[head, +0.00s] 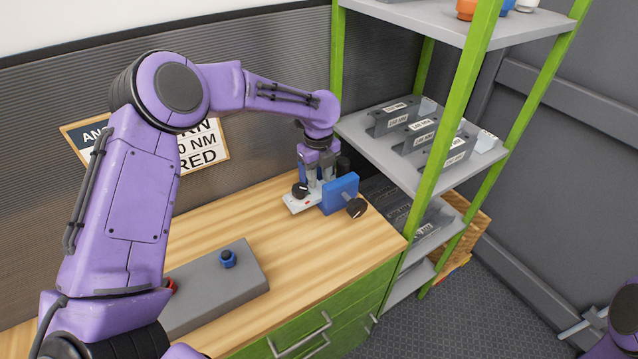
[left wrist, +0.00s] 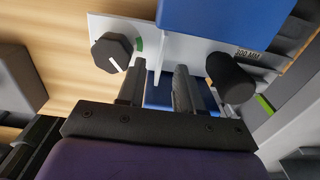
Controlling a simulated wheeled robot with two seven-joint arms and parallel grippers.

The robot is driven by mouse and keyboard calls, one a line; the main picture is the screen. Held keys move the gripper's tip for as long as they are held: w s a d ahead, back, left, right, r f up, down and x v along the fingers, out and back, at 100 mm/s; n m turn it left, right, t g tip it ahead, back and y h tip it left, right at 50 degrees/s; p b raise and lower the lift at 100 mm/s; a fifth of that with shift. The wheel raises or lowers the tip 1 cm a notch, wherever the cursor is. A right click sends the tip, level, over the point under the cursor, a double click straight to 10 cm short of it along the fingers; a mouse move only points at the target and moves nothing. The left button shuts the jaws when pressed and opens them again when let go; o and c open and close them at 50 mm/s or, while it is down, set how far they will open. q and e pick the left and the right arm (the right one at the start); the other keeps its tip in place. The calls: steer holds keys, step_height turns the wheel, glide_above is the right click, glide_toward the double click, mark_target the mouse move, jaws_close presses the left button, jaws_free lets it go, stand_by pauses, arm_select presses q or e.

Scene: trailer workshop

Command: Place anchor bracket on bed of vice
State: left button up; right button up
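Several grey anchor brackets with white labels stand on the middle shelf (head: 352,130); one bracket (head: 396,122) is at the shelf's back left. The vice (head: 299,204) is on the bench's far right corner, with a white base, a blue block (head: 341,192) and black knobs. It also shows in the left wrist view, where its blue block (left wrist: 215,15) is at the top. My left gripper (head: 320,184) points down at the vice. Its fingers (left wrist: 158,88) are apart, with no bracket seen between them. Part of my right arm shows at the bottom right; its gripper state is unclear.
A grey box with a blue button (head: 227,259) sits on the wooden bench (head: 300,250). Green shelf posts (head: 440,130) rise close to the vice. Darker parts lie on a lower shelf. The bench between the box and the vice is clear.

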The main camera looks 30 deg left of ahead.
mark_target(319, 183)
arm_select(q)
step_height(319, 183, up, 10)
steer(key=shift+f+b, duration=0.25)
steer(key=shift+b, duration=0.1)
